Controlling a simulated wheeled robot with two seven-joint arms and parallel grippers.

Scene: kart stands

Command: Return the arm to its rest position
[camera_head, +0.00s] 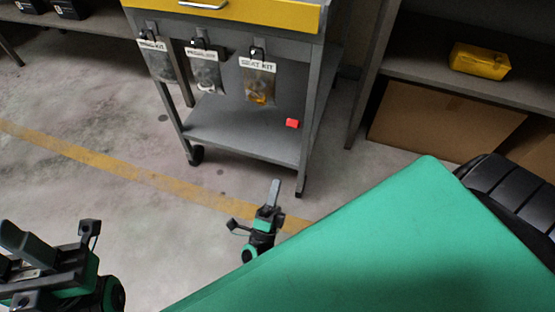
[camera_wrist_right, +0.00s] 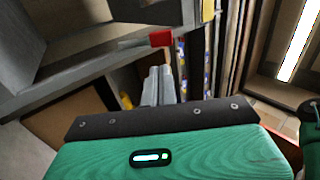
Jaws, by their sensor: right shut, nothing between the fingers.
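My right gripper (camera_head: 274,187) is in front of the kart stand, above the floor in the head view. Its fingers are together and empty. They also show side by side in the right wrist view (camera_wrist_right: 158,84). My left gripper (camera_head: 14,238) is at the lower left edge of the head view. It is partly cut off, and its finger gap cannot be made out. Neither gripper touches the kart stand.
The grey kart stand (camera_head: 230,128) has a yellow drawer, hanging kit bags (camera_head: 258,82) and a red block (camera_head: 292,123) on its lower shelf. A shelf at right holds a yellow package (camera_head: 480,61) above a cardboard box (camera_head: 425,118). Floor (camera_head: 100,190) at left is clear.

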